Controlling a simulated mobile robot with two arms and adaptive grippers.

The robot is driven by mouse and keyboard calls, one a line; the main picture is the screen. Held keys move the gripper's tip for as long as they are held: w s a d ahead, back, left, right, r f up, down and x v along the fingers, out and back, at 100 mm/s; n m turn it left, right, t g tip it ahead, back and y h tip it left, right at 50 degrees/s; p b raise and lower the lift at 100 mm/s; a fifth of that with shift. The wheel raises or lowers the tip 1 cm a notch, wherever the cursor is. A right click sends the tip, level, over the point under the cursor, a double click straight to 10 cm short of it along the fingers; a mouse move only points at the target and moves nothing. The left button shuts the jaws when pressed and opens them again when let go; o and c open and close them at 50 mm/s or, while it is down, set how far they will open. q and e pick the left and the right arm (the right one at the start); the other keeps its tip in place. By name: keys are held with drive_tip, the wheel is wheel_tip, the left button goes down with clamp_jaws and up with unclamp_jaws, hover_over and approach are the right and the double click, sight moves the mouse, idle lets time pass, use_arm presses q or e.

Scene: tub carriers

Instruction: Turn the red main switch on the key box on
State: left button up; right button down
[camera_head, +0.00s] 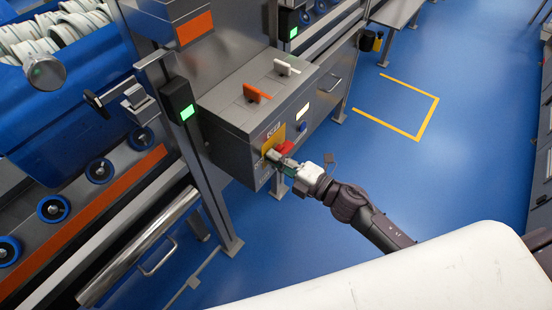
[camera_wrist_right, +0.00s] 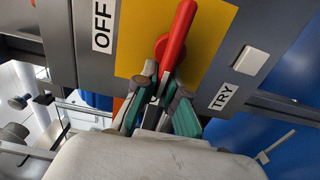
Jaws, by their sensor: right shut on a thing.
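The grey key box (camera_head: 232,118) is mounted on the machine frame. Its front carries a yellow plate (camera_head: 275,136) with the red main switch (camera_head: 286,148). My right gripper (camera_head: 274,158) is at the switch, partly covering it. In the right wrist view the red switch (camera_wrist_right: 178,33) has its handle slanting up and slightly right from its round hub, over the yellow plate (camera_wrist_right: 218,28). The OFF label (camera_wrist_right: 103,24) is left, the TRY label (camera_wrist_right: 225,92) lower right. The right fingers (camera_wrist_right: 161,80) are closed at the hub end of the switch. My left gripper is out of view.
An orange key handle (camera_head: 256,93) and a white one (camera_head: 286,68) stand on the box top. A white square button (camera_wrist_right: 250,60) is beside the yellow plate. A blue tub (camera_head: 70,125) with white items is at left. Blue floor at right is mostly clear.

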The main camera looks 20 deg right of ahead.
drive_tip(key=shift+f, duration=0.15)
idle(0.4)
drive_tip(key=c, duration=1.2)
unclamp_jaws()
drive_tip(key=shift+c, duration=0.2)
drive_tip(key=shift+s, duration=0.1)
drive_tip(key=v, duration=1.2)
